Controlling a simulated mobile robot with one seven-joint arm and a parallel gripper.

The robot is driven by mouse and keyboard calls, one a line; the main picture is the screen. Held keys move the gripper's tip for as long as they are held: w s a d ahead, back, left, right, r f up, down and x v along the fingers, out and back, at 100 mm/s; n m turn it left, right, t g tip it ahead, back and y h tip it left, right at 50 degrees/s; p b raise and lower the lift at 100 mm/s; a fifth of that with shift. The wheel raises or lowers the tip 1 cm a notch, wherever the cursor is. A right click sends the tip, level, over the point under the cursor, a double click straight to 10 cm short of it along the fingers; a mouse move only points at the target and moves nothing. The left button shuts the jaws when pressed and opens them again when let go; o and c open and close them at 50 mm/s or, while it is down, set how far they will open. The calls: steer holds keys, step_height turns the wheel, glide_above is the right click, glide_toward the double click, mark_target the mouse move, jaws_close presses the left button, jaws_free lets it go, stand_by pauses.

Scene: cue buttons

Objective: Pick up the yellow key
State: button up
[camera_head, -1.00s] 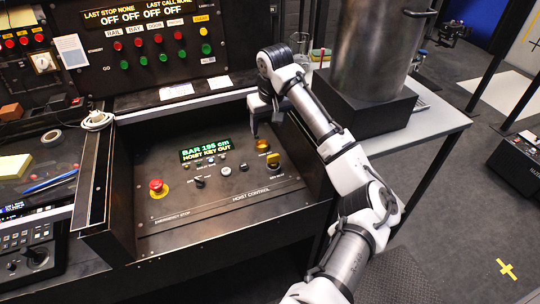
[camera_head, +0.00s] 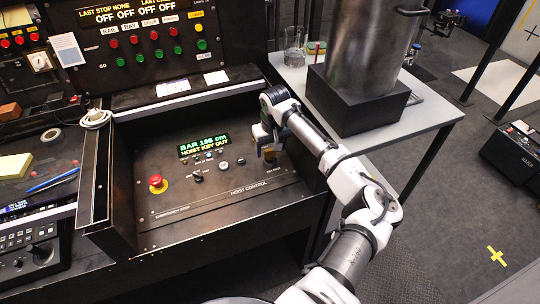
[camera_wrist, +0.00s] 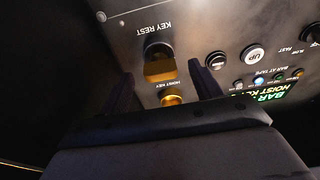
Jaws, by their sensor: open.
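The yellow key (camera_wrist: 160,70) shows in the wrist view in a dark round holder beside the label KEY REST. A yellow-gold round fitting (camera_wrist: 172,98) labelled HOIST KEY sits close to it, partly hidden by my gripper. My gripper (camera_wrist: 161,80) is open and empty, with one dark finger on each side of the key in this view. I cannot tell whether the fingers touch it. In the head view my gripper (camera_head: 268,150) is low over the right side of the hoist control panel (camera_head: 215,212) and mostly hides the key.
The panel has a red emergency stop button (camera_head: 157,184), small knobs and a lit display (camera_head: 204,144) reading HOIST KEY OUT. A raised dark wall (camera_head: 97,180) edges the panel's left. A metal pot (camera_head: 365,55) stands on a dark block behind my arm.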

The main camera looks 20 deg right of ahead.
steer(key=shift+w+f, duration=0.2)
steer(key=shift+f, duration=0.6)
steer(key=shift+c, duration=0.4)
steer(key=c, duration=1)
steer(key=shift+c, duration=0.3)
steer(key=shift+r, duration=0.15)
